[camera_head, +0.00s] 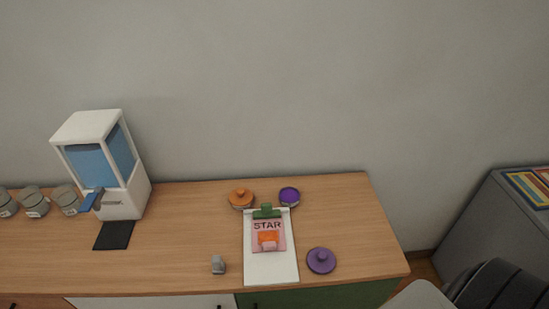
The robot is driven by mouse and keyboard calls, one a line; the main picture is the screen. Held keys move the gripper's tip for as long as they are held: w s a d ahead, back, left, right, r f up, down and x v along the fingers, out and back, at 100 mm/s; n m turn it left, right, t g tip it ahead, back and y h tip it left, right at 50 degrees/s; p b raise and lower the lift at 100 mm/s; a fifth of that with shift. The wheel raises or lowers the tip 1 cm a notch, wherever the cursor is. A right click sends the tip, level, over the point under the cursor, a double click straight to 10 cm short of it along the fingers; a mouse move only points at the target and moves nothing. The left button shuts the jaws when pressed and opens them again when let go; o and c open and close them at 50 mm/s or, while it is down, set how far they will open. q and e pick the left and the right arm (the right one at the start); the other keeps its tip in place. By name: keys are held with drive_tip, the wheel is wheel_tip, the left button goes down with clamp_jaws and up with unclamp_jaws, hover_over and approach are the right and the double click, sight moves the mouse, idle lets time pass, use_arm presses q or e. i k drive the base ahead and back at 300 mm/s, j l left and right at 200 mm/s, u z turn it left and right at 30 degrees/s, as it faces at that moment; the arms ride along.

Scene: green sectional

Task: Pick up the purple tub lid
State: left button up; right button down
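The purple tub lid (321,261) lies flat on the wooden cabinet top, near its front right corner, with its round knob facing up. A purple tub (289,197) stands farther back, behind and left of the lid, and its top looks open. No gripper shows clearly in the head view, so neither is seen near the lid. Nothing covers the lid.
A clipboard (257,270) with a STAR card (269,236) lies left of the lid. An orange-lidded tub (240,198) and a small grey object (218,265) are nearby. A dispenser (101,165) and several grey jars stand left. Bare wood surrounds the lid.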

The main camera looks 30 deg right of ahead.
sight(320, 260)
drive_tip(key=z, duration=1.05)
